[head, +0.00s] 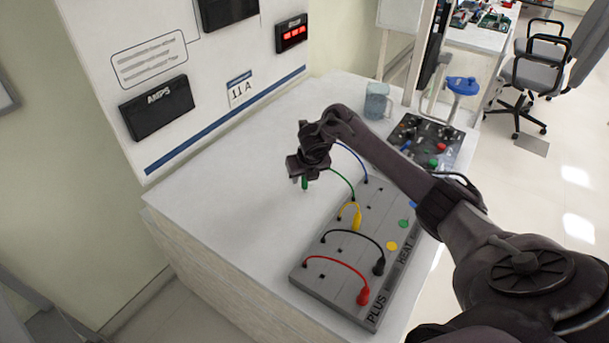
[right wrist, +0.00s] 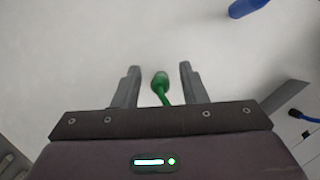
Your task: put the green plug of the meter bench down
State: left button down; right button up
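The green plug (head: 305,183) shows just below my right gripper (head: 306,167) in the head view, over the bare white bench top left of the grey board. In the right wrist view the green plug (right wrist: 160,79) lies between the two fingers of my right gripper (right wrist: 160,78), with a visible gap on each side. The fingers are apart and do not appear to touch it. Its green cable (head: 343,180) runs back to the grey board (head: 315,285). I cannot tell whether the plug's tip touches the bench. My left gripper is not in view.
Red (head: 362,297), black (head: 379,267) and yellow (head: 357,219) plugs are on the board. A blue plug (right wrist: 247,8) shows at the top of the right wrist view. A cup (head: 377,101) and a dark control panel (head: 431,142) stand farther back. The bench's left part is clear.

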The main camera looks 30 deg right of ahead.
jog(key=shift+r, duration=0.1)
jog(key=p+v, duration=0.3)
jog(key=v, duration=0.9)
jog(key=shift+p, duration=0.3)
jog(key=shift+s, duration=0.1)
